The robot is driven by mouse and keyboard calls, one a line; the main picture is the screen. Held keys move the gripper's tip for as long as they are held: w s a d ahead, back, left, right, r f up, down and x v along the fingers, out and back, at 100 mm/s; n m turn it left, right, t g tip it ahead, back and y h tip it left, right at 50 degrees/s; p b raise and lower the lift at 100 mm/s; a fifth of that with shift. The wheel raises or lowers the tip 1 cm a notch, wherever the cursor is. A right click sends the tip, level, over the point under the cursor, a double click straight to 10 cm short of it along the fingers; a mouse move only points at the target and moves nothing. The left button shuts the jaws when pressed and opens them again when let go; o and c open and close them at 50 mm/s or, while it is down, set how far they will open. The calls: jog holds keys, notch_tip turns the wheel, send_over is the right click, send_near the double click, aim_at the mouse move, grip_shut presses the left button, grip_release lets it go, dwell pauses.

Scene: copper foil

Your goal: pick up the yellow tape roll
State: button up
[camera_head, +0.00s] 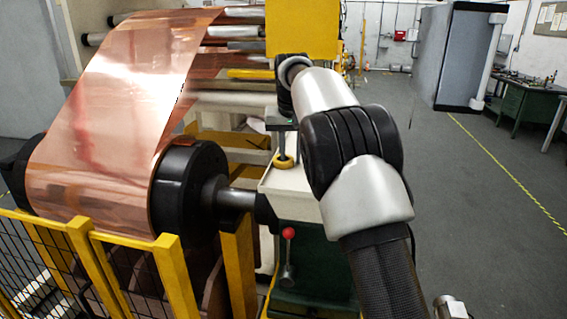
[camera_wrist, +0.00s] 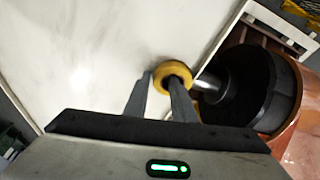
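The yellow tape roll (camera_head: 283,162) lies flat on the pale top of the machine housing (camera_head: 292,185), near its left edge. It also shows in the wrist view (camera_wrist: 177,69), close to the edge of the white surface. My gripper (camera_head: 282,151) points down at the roll from above. In the wrist view my gripper's fingers (camera_wrist: 159,76) are apart. One fingertip is by the roll's outer left side and the other overlaps its middle, with part of the yellow rim between them. Whether the fingers press on the rim cannot be told. The finger partly hides the roll.
A copper foil web (camera_head: 125,95) runs over a black-ended roller (camera_head: 188,190) just left of the housing. A yellow machine block (camera_head: 302,28) stands behind. A yellow guard fence (camera_head: 90,255) is at the front left. A red-knobbed lever (camera_head: 288,234) sits below. Open floor lies right.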

grip_shut()
jog(key=shift+r, duration=0.15)
